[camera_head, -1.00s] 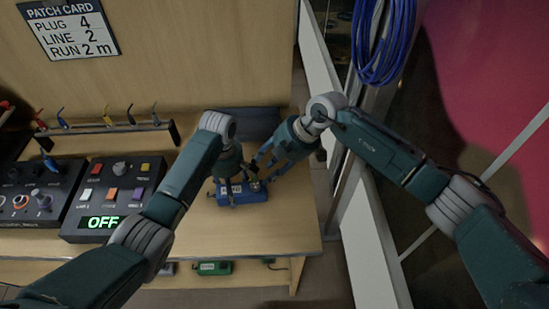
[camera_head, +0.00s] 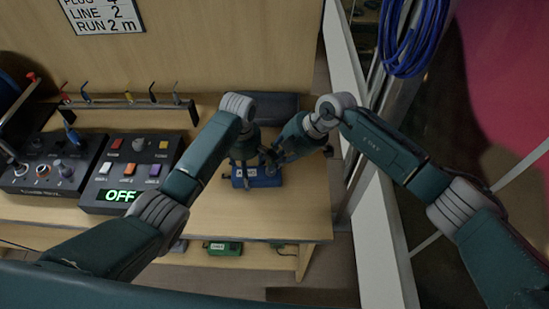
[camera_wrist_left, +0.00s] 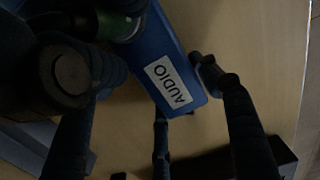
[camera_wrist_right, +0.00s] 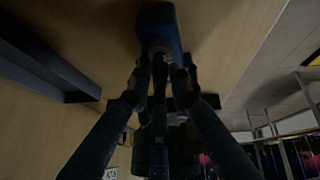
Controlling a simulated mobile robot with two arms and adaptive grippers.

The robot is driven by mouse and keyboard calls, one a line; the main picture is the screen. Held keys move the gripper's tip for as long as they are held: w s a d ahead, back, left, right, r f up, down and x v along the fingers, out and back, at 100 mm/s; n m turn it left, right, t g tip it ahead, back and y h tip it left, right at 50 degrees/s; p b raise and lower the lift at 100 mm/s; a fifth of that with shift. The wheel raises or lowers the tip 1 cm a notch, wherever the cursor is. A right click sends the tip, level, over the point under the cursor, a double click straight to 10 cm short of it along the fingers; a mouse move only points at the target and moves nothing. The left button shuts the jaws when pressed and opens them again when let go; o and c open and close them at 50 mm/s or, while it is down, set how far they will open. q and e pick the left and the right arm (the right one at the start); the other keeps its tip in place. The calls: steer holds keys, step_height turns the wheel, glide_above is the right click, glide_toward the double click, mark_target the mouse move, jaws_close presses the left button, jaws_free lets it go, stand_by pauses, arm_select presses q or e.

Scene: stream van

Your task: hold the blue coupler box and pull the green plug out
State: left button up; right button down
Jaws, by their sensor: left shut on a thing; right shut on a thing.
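The blue coupler box (camera_head: 258,180) sits on the wooden bench near its right end. Its white AUDIO label (camera_wrist_left: 168,81) shows in the left wrist view. My left gripper (camera_head: 243,166) is shut on the box, its fingers on either side of it. My right gripper (camera_head: 270,160) is at the box's right end, shut on a slim dark part in line with the box; the right wrist view also shows these fingers (camera_wrist_right: 160,75). A dark greenish round plug (camera_wrist_left: 120,24) shows at one box end in the left wrist view. The fingers hide most of the plug in the head view.
A control panel (camera_head: 130,172) reading OFF and a knob panel (camera_head: 45,165) stand left on the bench. A rack of coloured cables (camera_head: 125,104) is behind. A green box (camera_head: 222,248) lies on the lower shelf. Blue cable coils (camera_head: 413,40) hang at right.

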steer(key=c, duration=2.4)
jaws_free()
steer(key=shift+d+f, duration=0.15)
steer(key=shift+c, duration=0.2)
jaws_close()
steer(key=shift+r, duration=0.3)
arm_select(q)
steer(key=shift+a, duration=0.1)
arm_select(e)
steer(key=shift+r, duration=0.45)
steer(key=shift+r, duration=0.3)
steer(key=shift+r, duration=0.35)
steer(key=shift+r, duration=0.2)
